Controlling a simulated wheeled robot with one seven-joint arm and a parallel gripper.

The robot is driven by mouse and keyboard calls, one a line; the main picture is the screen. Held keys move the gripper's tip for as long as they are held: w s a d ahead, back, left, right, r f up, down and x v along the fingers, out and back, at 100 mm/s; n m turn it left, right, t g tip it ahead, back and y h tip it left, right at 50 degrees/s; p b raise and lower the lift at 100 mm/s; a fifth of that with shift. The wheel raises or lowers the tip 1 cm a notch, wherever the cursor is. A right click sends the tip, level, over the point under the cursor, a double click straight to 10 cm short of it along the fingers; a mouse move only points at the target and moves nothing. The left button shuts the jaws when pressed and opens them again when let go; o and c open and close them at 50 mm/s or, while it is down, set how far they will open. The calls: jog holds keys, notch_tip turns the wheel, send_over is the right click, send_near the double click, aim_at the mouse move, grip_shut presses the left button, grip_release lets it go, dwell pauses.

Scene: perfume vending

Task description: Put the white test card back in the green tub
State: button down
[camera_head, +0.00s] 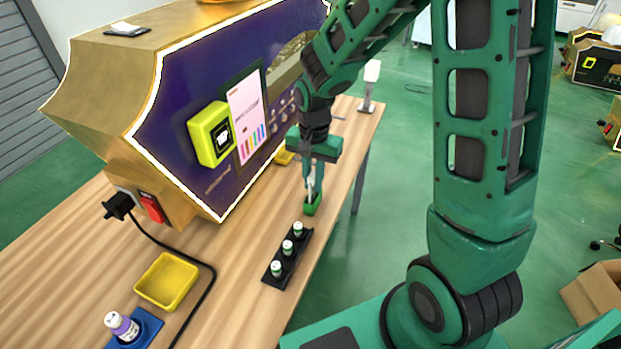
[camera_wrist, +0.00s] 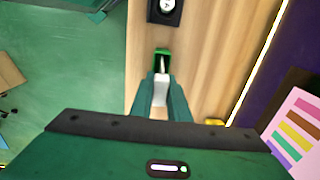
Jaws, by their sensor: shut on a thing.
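The small green tub (camera_head: 312,208) stands on the wooden table near its right edge, beyond the black vial rack. In the wrist view the green tub (camera_wrist: 162,55) shows just ahead of my fingertips. My gripper (camera_head: 311,188) points down right above the tub. In the wrist view my gripper (camera_wrist: 160,95) is shut on the white test card (camera_wrist: 161,88). The card's far end appears at or inside the tub's opening; I cannot tell how deep it is.
A black rack (camera_head: 288,258) with white-capped vials stands just nearer than the tub. The large purple and gold machine (camera_head: 215,100) rises to the left. The table's right edge is close.

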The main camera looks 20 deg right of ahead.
jog(key=shift+f, duration=0.7)
jog(key=c, duration=1)
grip_release()
jog(key=shift+r, duration=1.05)
jog(key=shift+r, duration=3.95)
